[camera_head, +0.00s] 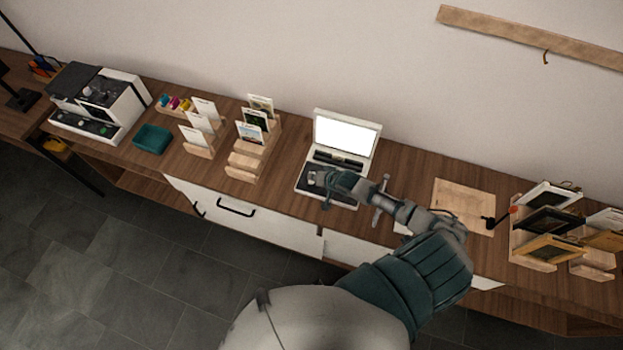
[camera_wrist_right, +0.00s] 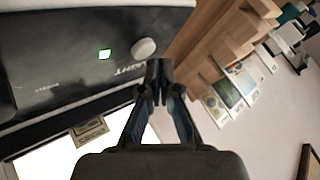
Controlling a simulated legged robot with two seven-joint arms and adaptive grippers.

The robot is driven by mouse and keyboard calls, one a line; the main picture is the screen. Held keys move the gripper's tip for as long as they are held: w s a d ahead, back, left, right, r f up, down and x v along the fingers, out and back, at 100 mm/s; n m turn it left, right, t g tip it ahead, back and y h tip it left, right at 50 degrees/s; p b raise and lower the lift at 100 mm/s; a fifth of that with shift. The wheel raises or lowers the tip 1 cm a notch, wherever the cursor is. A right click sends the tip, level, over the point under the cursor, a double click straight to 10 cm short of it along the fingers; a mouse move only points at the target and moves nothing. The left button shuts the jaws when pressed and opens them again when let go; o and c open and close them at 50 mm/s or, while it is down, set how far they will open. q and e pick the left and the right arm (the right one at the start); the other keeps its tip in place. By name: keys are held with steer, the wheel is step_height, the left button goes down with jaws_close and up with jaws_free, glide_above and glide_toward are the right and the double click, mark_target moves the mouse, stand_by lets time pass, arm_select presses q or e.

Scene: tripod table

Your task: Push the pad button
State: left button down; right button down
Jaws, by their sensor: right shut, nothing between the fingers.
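The pad is a white open case with a bright screen (camera_head: 345,132) in its raised lid and a dark panel (camera_head: 309,189) in its base. In the right wrist view the dark panel (camera_wrist_right: 60,75) fills the upper left. My left gripper is not in view.
Wooden card racks (camera_head: 249,160) stand left of the pad. A wooden board (camera_head: 464,204) lies to the right, with framed pictures on stands (camera_head: 549,221) beyond. A teal tray (camera_head: 152,139) and a white machine (camera_head: 103,103) are at the far left. The wall is behind.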

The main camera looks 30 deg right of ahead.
mark_target(313, 182)
steer(key=shift+r, duration=0.15)
step_height(313, 182, up, 4)
steer(key=p, duration=0.4)
steer(key=shift+r, duration=1)
